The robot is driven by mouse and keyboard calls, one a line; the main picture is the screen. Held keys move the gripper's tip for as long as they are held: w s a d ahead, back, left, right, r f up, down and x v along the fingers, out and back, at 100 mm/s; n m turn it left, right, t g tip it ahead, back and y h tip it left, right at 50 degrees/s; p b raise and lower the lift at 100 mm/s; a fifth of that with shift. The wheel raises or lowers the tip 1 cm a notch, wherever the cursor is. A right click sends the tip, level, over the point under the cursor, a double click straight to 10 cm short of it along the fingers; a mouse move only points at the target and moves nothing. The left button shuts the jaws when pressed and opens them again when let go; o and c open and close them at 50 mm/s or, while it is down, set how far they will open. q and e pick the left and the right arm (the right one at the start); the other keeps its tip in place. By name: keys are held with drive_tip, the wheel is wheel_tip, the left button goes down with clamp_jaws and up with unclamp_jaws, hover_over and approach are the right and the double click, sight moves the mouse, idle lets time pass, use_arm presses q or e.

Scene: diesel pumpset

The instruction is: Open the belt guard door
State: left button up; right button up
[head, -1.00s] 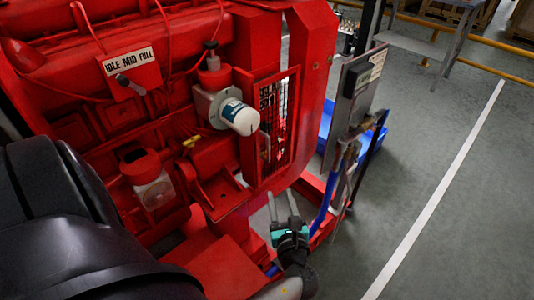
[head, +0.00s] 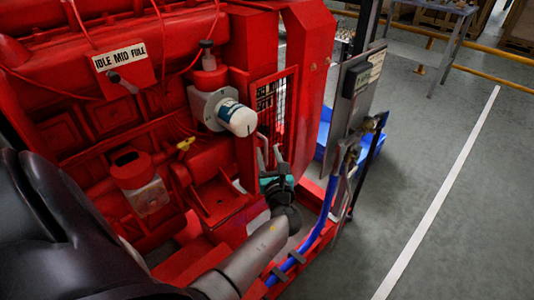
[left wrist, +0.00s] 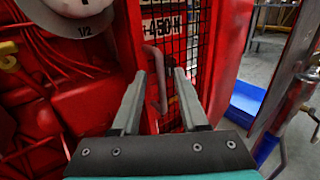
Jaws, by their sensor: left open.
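The belt guard door (head: 279,115) is a red frame with dark mesh and a label, on the right part of the red pumpset. In the left wrist view its mesh (left wrist: 187,50) fills the upper middle and looks shut. A reddish bar handle (left wrist: 157,78) stands on the door's left side. My left gripper (head: 270,155) is open in front of the door. In the left wrist view its two fingers (left wrist: 154,85) are spread, with the handle showing between them and nothing gripped. Whether a finger touches the handle cannot be told. My right gripper is not in view.
A white filter (head: 237,118) sticks out left of the door. A grey panel post (head: 350,110) with blue hose (head: 325,205) stands to the right. A blue bin (head: 323,135) is behind it. Open floor with a white line lies farther right.

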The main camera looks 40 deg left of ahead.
use_arm(q)
drive_tip(key=shift+x, duration=0.85)
drive_tip(key=shift+c, duration=0.3)
clamp_jaws()
idle(0.6)
